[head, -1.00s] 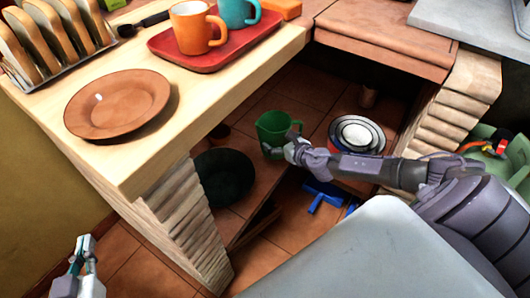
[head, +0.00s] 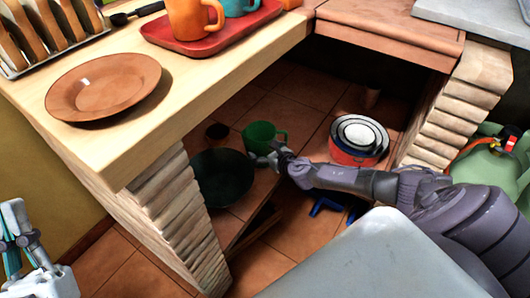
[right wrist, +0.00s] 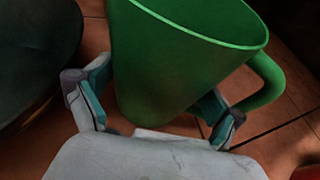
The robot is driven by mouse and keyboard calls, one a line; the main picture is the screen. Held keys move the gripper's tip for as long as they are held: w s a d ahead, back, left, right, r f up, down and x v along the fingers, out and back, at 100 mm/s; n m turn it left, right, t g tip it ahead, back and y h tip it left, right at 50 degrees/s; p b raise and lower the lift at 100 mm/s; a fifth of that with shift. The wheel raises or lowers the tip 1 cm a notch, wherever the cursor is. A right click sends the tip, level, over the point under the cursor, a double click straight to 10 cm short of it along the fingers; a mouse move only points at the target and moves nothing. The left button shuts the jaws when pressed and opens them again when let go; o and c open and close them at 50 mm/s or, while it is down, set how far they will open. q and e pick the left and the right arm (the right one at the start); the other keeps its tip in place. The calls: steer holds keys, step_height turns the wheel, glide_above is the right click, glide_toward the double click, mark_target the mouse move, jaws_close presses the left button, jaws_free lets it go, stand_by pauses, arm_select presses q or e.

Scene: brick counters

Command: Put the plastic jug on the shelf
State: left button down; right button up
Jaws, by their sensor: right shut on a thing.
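The green plastic jug (head: 262,134) is upright under the counter, at the wooden shelf (head: 238,228). It fills the middle of the right wrist view (right wrist: 180,60), with its handle on the right. My right gripper (head: 268,158) has one finger on each side of the jug's lower body and is shut on it, as the right wrist view (right wrist: 155,105) shows. Whether the jug's base touches the surface is hidden. My left gripper (head: 18,228) is at the lower left, away from the jug; its opening is unclear.
Stacked bowls (head: 358,138) stand to the right. Brick supports (head: 165,215) flank the space. Above, the counter holds a brown plate (head: 103,86) and a red tray (head: 212,42).

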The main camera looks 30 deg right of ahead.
arm_select(q)
steer(key=shift+s+r, duration=0.2)
steer(key=shift+s, duration=0.1)
arm_select(e)
steer(key=o, duration=0.9)
steer(key=shift+f, duration=0.1)
arm_select(q)
steer(key=shift+r+t, duration=0.1)
steer(key=shift+t, duration=0.2)
arm_select(e)
steer(key=p+v, duration=0.2)
steer(key=v, duration=0.4)
steer(key=shift+s, duration=0.1)
arm_select(q)
steer(key=w+f+g+y+p, duration=0.2)
steer(key=w+f+g, duration=0.3)
steer(key=f+g, duration=0.5)
step_height(320, 180, down, 4)
steer(key=shift+w+a+f+y, duration=0.15)
steer(key=shift+a+y, duration=0.25)
steer(key=shift+y, duration=0.4)
arm_select(e)
steer(key=v, duration=0.6)
